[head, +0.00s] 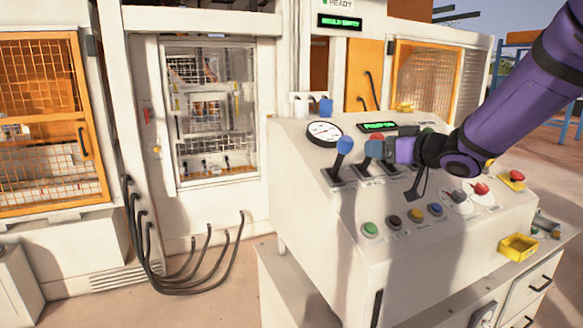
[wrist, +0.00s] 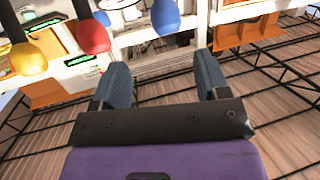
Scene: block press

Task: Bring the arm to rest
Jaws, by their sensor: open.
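My purple arm (head: 520,95) reaches in from the right in the head view, over the control console (head: 320,205). My gripper (head: 390,150) is near the console's levers, close to the red-knobbed lever (head: 374,148). In the wrist view my gripper (wrist: 162,85) shows two blue-grey fingers spread apart, with nothing between them. Beyond the fingers in that view are a red knob (wrist: 93,37), a blue knob (wrist: 165,17) and a yellow knob (wrist: 28,59). In the head view the blue-knobbed lever (head: 344,146) stands left of the gripper.
The console carries a gauge (head: 324,132), a green button (head: 370,229), other buttons, a red emergency stop (head: 516,175) and a yellow tray (head: 518,247). The press window (head: 215,110) and an orange mesh guard (head: 40,110) stand behind on the left. A green-lit screen (head: 340,22) hangs above.

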